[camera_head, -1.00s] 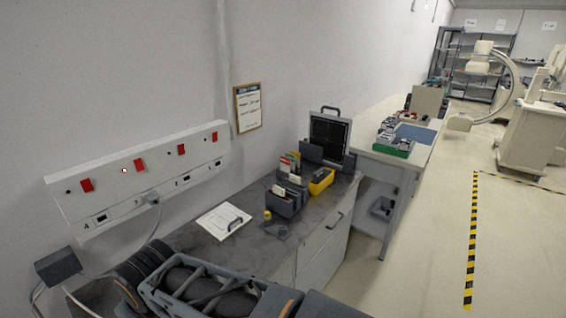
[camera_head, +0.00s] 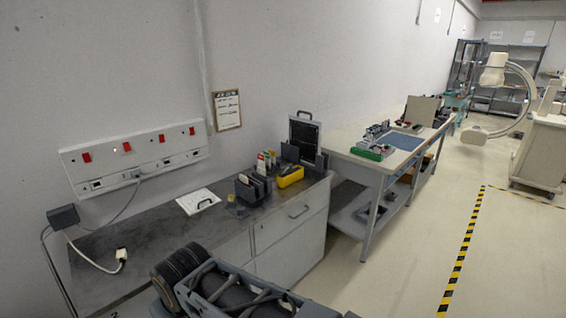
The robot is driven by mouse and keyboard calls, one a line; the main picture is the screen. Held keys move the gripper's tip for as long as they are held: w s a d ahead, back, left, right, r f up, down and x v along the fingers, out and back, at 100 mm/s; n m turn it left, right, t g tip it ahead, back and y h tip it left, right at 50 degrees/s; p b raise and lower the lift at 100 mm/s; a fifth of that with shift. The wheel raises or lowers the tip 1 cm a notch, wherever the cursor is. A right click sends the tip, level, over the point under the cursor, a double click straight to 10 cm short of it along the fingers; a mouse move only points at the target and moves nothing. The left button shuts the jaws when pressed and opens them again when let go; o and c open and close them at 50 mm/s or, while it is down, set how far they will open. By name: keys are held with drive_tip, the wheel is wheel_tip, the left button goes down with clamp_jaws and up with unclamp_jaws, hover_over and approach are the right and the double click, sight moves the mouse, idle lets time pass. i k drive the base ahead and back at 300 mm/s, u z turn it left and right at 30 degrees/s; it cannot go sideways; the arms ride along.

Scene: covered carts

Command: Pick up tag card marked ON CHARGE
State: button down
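Several upright cards (camera_head: 265,160), coloured red, yellow, green and white, stand in a dark grey holder (camera_head: 247,191) on the grey counter. Their print is too small to read, so I cannot tell which one is marked ON CHARGE. My gripper is not in view. A part of my own arm shows at the bottom, in front of the counter.
A yellow bin (camera_head: 290,177) stands right of the holder, a clipboard (camera_head: 198,201) lies left of it. A socket panel (camera_head: 135,158) hangs on the wall, with a cable and plug (camera_head: 121,254) on the counter (camera_head: 150,232).

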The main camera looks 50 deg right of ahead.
sight(274, 153)
drive_tip(key=z, duration=0.75)
drive_tip(key=i, duration=0.75)
drive_tip(key=z, duration=1)
drive_tip(key=i, duration=0.45)
drive_tip(key=z, duration=1.95)
drive_tip(key=i, duration=1.5)
drive_tip(key=u, duration=3.45)
drive_tip(key=i, duration=0.5)
drive_tip(key=u, duration=0.05)
